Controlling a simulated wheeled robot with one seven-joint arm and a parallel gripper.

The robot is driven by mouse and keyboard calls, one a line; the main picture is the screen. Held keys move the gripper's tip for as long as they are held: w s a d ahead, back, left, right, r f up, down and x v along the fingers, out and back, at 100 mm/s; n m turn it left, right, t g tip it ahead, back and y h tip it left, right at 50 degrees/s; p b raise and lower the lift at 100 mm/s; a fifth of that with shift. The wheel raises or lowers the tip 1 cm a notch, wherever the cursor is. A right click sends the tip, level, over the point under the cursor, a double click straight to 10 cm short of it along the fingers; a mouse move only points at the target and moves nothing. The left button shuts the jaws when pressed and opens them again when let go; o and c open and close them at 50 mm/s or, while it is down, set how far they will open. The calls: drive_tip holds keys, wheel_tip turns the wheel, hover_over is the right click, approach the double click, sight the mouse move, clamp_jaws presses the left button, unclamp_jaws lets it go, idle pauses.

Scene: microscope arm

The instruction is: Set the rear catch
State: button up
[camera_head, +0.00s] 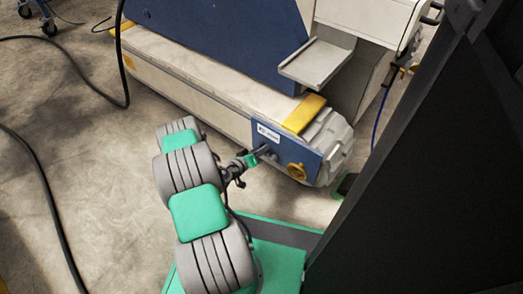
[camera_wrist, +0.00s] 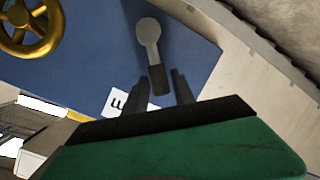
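A small lever, seemingly the rear catch (camera_wrist: 149,36), is on a blue panel (camera_wrist: 85,55). It has a round light-grey pivot and a dark grip (camera_wrist: 160,79) pointing toward my gripper in the wrist view. My gripper (camera_wrist: 161,80) has its two dark fingers apart, with the grip's end between the fingertips. A gap shows on the right; whether the left finger touches is unclear. In the head view my gripper (camera_head: 262,152) is close against the blue end panel (camera_head: 285,150) of the microscope base, and the lever is mostly hidden there.
A yellow handwheel (camera_head: 297,171) sits beside the lever, and also shows in the wrist view (camera_wrist: 30,24). A white label (camera_head: 268,132) is on the panel. A grey shelf (camera_head: 318,63) juts out above. A dark panel (camera_head: 425,170) fills the right side. Cables lie on the left floor.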

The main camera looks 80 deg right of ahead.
clamp_jaws()
drive_tip(key=shift+s, duration=0.1)
idle(0.9)
